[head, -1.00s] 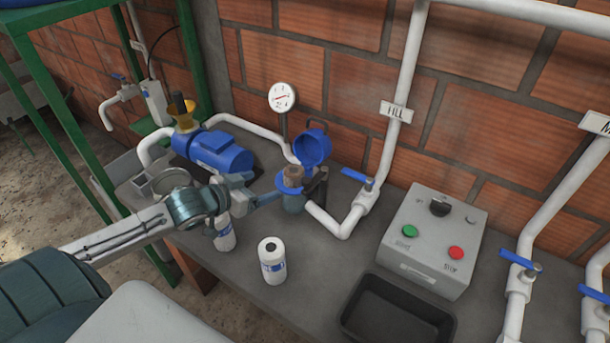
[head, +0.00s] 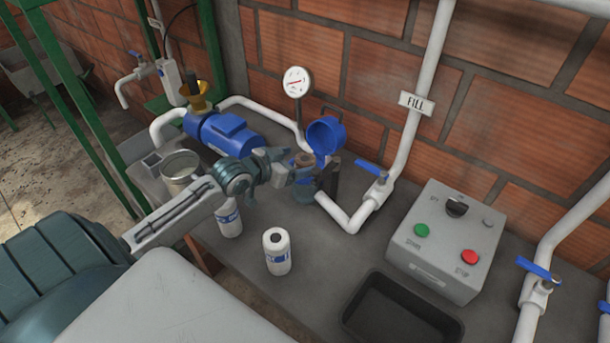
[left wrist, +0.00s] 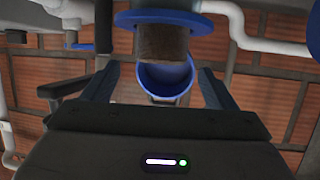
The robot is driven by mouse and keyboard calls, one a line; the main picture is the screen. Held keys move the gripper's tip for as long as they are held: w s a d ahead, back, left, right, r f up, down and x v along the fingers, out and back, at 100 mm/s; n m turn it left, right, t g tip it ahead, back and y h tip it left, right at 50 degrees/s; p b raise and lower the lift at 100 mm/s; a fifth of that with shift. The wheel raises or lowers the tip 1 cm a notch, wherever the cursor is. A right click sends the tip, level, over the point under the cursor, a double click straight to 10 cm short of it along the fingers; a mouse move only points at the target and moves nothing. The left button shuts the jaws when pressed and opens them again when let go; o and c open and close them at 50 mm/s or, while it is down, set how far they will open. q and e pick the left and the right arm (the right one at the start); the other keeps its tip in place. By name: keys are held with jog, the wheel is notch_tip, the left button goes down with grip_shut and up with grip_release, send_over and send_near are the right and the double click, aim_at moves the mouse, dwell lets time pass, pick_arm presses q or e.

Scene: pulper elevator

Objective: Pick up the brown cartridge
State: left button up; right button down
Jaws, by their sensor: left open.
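The brown cartridge (head: 304,159) stands in the blue-rimmed filter housing (head: 304,193), its top showing above the rim. The housing's blue lid (head: 325,136) is swung open behind it. My left gripper (head: 288,166) is open, just left of and in front of the cartridge, partly covering it and the housing. In the left wrist view the brown cartridge (left wrist: 163,44) sticks out from the blue rim (left wrist: 165,19), between and ahead of the two spread fingers. The fingers do not appear to touch it. My right gripper is not in view.
Two white cartridges with blue labels (head: 229,217) (head: 277,252) stand on the bench in front. A blue pump (head: 224,134), a gauge (head: 296,82), white pipes and a blue valve handle (head: 371,168) surround the housing. A control box (head: 446,242) and black tray (head: 403,310) are right.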

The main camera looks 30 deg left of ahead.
aim_at(303, 160)
pick_arm(q)
jog(key=p+x, duration=0.1)
jog(key=x, duration=0.2)
jog(key=shift+w+f, duration=0.1)
jog(key=shift+f, duration=0.2)
jog(key=shift+w+d+f, duration=0.1)
jog(key=shift+w+f, duration=0.2)
jog(key=shift+w, duration=0.2)
jog(key=shift+s, duration=0.1)
jog(key=shift+c, duration=0.5)
jog(key=c, duration=1.3)
jog(key=shift+c, duration=0.2)
